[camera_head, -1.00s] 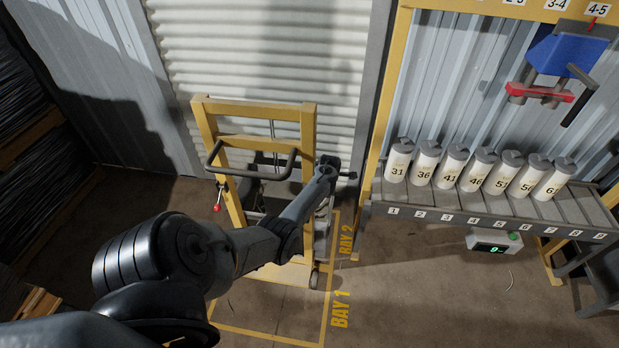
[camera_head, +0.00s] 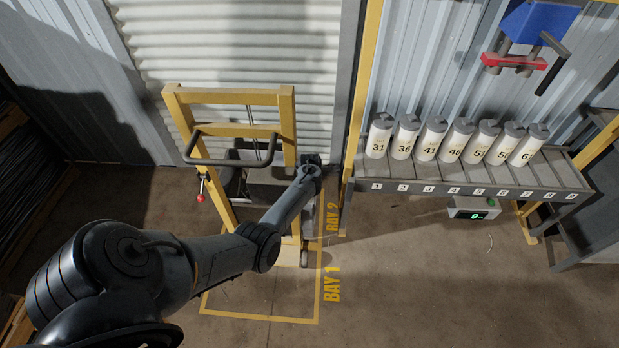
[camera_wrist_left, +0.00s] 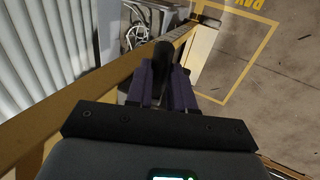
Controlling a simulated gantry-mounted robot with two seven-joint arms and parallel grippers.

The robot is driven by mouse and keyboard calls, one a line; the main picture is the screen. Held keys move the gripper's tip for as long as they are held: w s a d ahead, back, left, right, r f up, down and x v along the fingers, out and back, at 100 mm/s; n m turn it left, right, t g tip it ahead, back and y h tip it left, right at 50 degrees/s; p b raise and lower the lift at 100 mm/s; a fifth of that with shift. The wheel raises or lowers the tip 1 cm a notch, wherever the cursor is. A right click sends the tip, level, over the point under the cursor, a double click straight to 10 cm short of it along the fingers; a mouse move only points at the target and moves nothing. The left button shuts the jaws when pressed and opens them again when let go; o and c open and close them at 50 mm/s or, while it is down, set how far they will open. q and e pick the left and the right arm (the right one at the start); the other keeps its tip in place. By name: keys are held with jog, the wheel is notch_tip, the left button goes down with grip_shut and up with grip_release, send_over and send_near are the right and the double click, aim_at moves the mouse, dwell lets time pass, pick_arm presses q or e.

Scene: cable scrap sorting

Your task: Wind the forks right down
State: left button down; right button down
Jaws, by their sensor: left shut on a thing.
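A yellow hand stacker (camera_head: 230,97) with a black push handle stands in front of the ribbed shutter. My left arm reaches to the right side of its mast. In the head view my left gripper is mostly hidden at the wrist end. In the left wrist view my left gripper (camera_wrist_left: 167,85) is shut on a dark rounded grip (camera_wrist_left: 162,57), which looks like the winding handle, beside the yellow mast (camera_wrist_left: 85,108). The forks are largely hidden behind my arm and the frame, so their height is unclear. My right gripper is not in view.
A rack shelf (camera_head: 465,187) with several numbered grey-capped canisters stands to the right. A blue and red clamp-like device (camera_head: 514,62) hangs above it. Yellow floor lines (camera_head: 262,318) mark bays 1 and 2. Dark coils (camera_head: 35,165) are stacked at the far left.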

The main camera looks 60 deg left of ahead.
pick_arm(q)
jog(key=c, duration=1)
grip_release()
jog(key=shift+s+d+f, duration=0.15)
jog(key=shift+d+f, duration=0.1)
jog(key=shift+f, duration=0.05)
jog(key=shift+a+r, duration=0.1)
jog(key=p+v, duration=0.2)
jog(key=v, duration=0.8)
jog(key=shift+r, duration=0.45)
